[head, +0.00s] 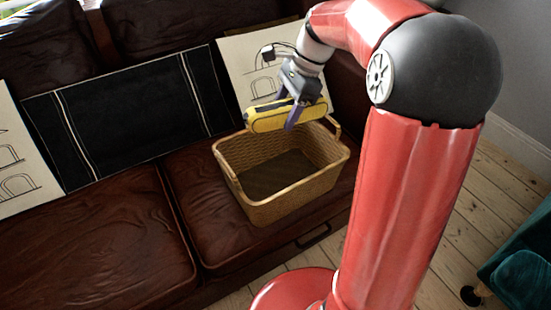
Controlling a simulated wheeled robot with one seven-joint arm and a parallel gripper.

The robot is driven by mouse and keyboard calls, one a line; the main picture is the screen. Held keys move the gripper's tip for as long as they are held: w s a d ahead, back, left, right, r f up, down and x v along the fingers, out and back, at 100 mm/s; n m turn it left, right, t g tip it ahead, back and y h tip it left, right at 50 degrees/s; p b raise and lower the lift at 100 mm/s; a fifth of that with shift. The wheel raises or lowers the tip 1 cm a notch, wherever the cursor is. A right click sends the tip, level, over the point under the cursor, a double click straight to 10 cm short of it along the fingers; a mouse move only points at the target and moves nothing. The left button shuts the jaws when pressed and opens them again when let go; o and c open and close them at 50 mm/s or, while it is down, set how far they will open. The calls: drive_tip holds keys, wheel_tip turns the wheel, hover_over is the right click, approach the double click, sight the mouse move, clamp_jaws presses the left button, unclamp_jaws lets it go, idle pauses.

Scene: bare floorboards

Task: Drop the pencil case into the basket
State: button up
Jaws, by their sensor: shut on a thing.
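The pencil case (267,122) is yellow with a dark stripe along its side. My gripper (293,113) is shut on it and holds it roughly level, with a purple-blue finger showing across its near side. In this view the case overlaps the far rim of the basket (294,202) and appears above it. The basket is tan wicker, open at the top, and stands upright on the sofa's right seat. Its visible inside looks empty. The far finger is hidden behind the case.
The brown leather sofa (104,242) fills the left and middle. A dark striped cushion (130,120) and pale cushions with line drawings (239,58) lean on its back. My red arm takes up the right. A teal seat (522,262) stands at the right edge on floorboards.

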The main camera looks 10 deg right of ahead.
wheel_tip(320, 180, down, 6)
drive_tip(key=b, duration=0.4)
drive_tip(key=shift+s+b, duration=0.1)
drive_tip(key=shift+b, duration=0.25)
drive_tip(key=shift+r, duration=0.1)
drive_tip(key=o, duration=1.1)
drive_tip(key=shift+o, duration=0.2)
drive_tip(key=p+v, duration=0.1)
drive_tip(key=v, duration=0.7)
